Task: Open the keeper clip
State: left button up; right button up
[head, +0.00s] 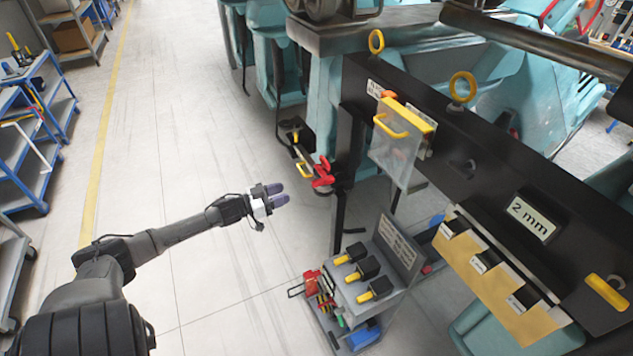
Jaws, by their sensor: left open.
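My right gripper is not in view.
A tool cart (350,290) with black-and-yellow handled tools stands below. A clear cover with a yellow handle (394,150) hangs from the black beam (460,165) at right. Blue shelves (30,130) stand far left. Floor around my left arm is clear.

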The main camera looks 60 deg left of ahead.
aim_at(312, 183)
pick_arm(q)
jog(key=w, duration=0.4)
jog(key=w+d, duration=0.1)
jog(key=w, duration=0.7)
jog(key=shift+w+d, duration=0.15)
jog(key=shift+w, duration=0.2)
grip_shut()
